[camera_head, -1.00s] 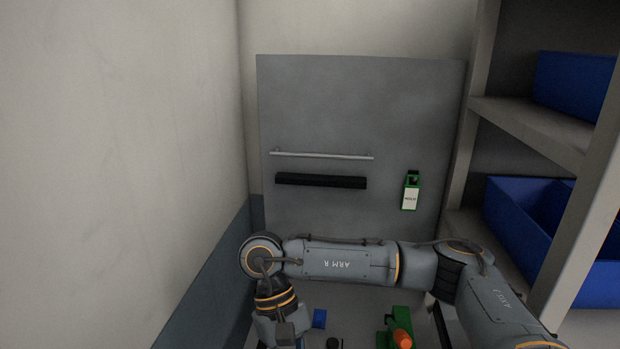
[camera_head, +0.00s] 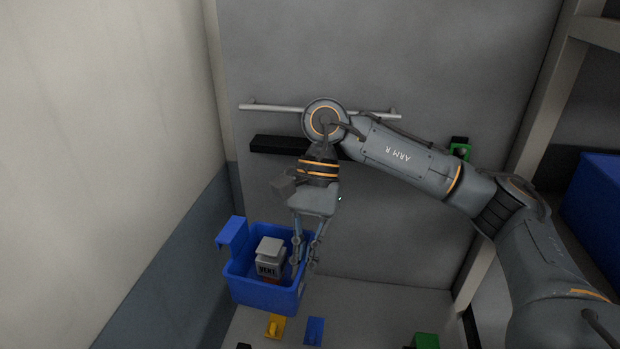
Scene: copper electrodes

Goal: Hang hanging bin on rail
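The blue hanging bin (camera_head: 262,293) is low in the head view, left of centre, with a blue hook-like flap (camera_head: 232,236) rising at its back left. A grey-white item with dark lettering (camera_head: 269,258) sits inside it. My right gripper (camera_head: 305,262) reaches down from above, its fingers closed about the bin's right wall. The bin appears to be held above the table. The thin silver rail (camera_head: 275,106) runs across the grey back panel, above and behind the bin. My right arm hides part of the rail. My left gripper is not in view.
A black bar (camera_head: 275,145) is fixed below the rail, partly behind my arm. A yellow piece (camera_head: 275,325), a blue piece (camera_head: 314,331) and a green object (camera_head: 426,341) are on the table (camera_head: 370,305). A wall is close at left; shelving with a blue crate (camera_head: 598,205) stands at right.

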